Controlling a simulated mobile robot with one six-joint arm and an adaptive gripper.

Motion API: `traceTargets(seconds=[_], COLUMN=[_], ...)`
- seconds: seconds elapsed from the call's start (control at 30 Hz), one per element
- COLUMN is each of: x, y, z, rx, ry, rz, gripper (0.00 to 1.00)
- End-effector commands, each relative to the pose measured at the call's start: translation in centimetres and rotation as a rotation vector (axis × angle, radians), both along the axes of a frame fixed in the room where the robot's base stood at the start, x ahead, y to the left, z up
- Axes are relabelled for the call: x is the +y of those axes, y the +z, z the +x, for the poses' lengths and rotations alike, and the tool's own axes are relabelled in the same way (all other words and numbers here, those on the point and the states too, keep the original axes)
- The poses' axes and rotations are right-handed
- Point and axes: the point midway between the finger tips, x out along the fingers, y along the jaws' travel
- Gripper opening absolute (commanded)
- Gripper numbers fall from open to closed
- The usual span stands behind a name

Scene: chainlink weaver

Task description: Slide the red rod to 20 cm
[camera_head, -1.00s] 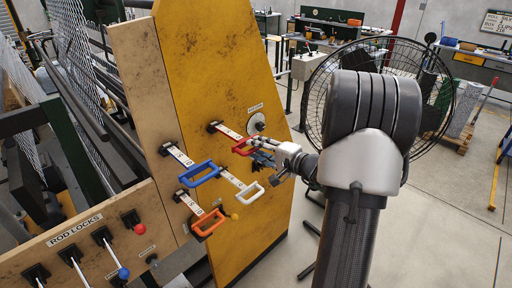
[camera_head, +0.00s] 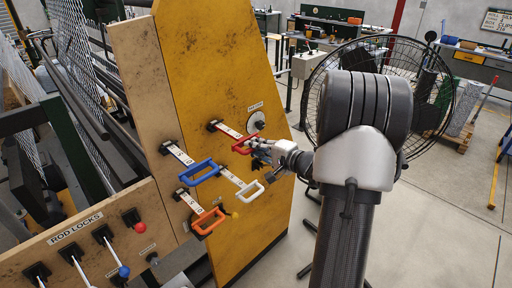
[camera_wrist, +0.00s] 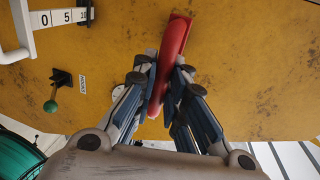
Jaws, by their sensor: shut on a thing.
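The red rod's handle (camera_head: 242,146) sticks out from the yellow panel at the end of a numbered white scale strip; the numbers are too small to read. My gripper (camera_head: 256,150) is at this handle, reaching from the right. In the wrist view the red handle (camera_wrist: 172,45) runs tilted between the two fingers of my gripper (camera_wrist: 162,76), which are shut on it. The red rod's scale is not visible in the wrist view.
Near the red rod are a blue handle (camera_head: 200,173), a white handle (camera_head: 250,191) and an orange handle (camera_head: 209,222). The rod locks panel (camera_head: 60,262) has several levers at lower left. A large fan (camera_head: 425,75) stands behind my arm.

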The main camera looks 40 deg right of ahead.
Motion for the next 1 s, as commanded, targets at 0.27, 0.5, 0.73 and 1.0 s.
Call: traceTargets(seconds=[0.27, 0.5, 0.73, 1.0], x=[0.0, -0.1, -0.7, -0.9], y=[0.0, 0.0, -0.4, -0.2], z=[0.0, -0.2, -5.0, -9.8], rx=[-0.001, -0.001, -0.001, 0.0], ry=[0.0, -0.001, -0.007, -0.005], rz=[0.0, 0.0, -0.004, -0.001], gripper=[0.0, 0.0, 0.0, 0.0])
